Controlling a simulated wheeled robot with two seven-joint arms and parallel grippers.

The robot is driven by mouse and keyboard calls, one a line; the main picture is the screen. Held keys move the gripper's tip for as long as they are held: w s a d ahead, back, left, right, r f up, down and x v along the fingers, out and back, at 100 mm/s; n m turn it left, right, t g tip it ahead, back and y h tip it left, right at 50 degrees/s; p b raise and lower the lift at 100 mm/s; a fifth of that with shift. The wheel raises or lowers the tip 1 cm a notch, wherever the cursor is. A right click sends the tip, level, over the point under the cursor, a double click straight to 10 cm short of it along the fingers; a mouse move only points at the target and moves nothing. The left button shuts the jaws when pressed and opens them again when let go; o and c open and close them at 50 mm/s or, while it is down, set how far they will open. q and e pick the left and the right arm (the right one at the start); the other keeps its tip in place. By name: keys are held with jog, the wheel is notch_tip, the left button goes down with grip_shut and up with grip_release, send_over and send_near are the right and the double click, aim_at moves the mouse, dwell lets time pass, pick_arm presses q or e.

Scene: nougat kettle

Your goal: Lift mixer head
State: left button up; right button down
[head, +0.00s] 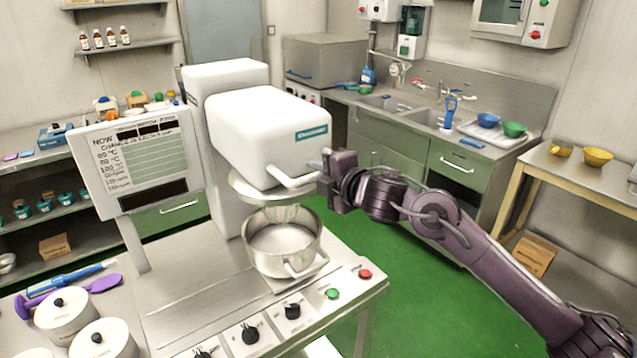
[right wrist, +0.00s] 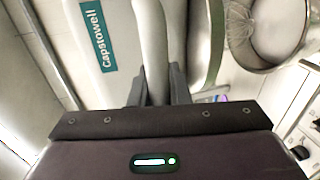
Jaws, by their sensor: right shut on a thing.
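The white mixer head (head: 262,130) with a green label sits on its column (head: 222,85), above the steel kettle (head: 284,250). A white bar handle (head: 292,178) sticks out of its front. My right gripper (head: 324,174) is at the outer end of this handle. In the right wrist view, the gripper's dark fingers (right wrist: 153,85) are shut on the handle (right wrist: 152,40), with the labelled head (right wrist: 100,65) beside it and the kettle (right wrist: 234,40) at upper right. A gap shows between head and kettle rim. My left gripper is not in view.
A control panel (head: 145,160) stands left of the mixer. Two lidded white pots (head: 68,315) and purple utensils (head: 103,283) lie on the bench at the left. Knobs and buttons (head: 332,293) line its front. Green floor (head: 415,285) is open to the right.

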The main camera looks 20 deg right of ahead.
jog(key=shift+r, duration=0.6)
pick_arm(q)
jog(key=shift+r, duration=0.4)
pick_arm(e)
jog(key=c, duration=1.4)
grip_release()
jog(key=shift+o, duration=0.2)
pick_arm(q)
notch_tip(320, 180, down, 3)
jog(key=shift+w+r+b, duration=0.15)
jog(key=shift+b, duration=1.05)
pick_arm(e)
jog(key=v, duration=0.7)
jog(key=shift+s, duration=0.4)
jog(key=shift+d, duration=0.1)
